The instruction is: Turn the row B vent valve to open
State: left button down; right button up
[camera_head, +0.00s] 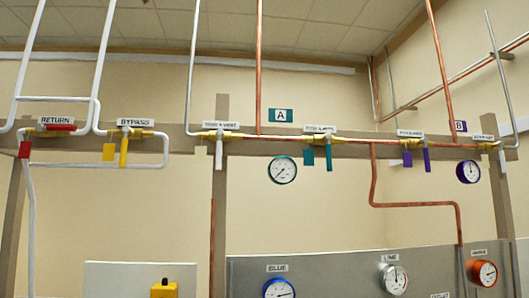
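The likely row B vent valve (489,146) is at the far right of the pipe rail, under a small white label (484,137) whose text is too small to read surely. Its pale handle (503,163) hangs down, across the pipe. To its left is another valve with a purple handle (427,160) hanging down and a purple tag (407,158). A purple B sign (460,126) and a purple-rimmed gauge (468,172) sit between these two valves. Neither of my grippers is in view.
Row A has an A sign (281,116), a gauge (282,170), a white handle (219,155) and a teal handle (328,158), both hanging. The bypass handle (124,152) hangs; the red return handle (58,127) lies level. A grey panel (340,270) with gauges stands below.

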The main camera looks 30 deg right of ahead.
aim_at(500, 144)
jog(key=z, duration=1)
jog(key=i+l+z, duration=0.2)
jog(key=z, duration=0.2)
jog(key=i+l+z, duration=0.35)
jog(key=i+z, duration=0.15)
jog(key=z, duration=0.25)
jog(key=i+l, duration=0.15)
jog(key=i, duration=0.15)
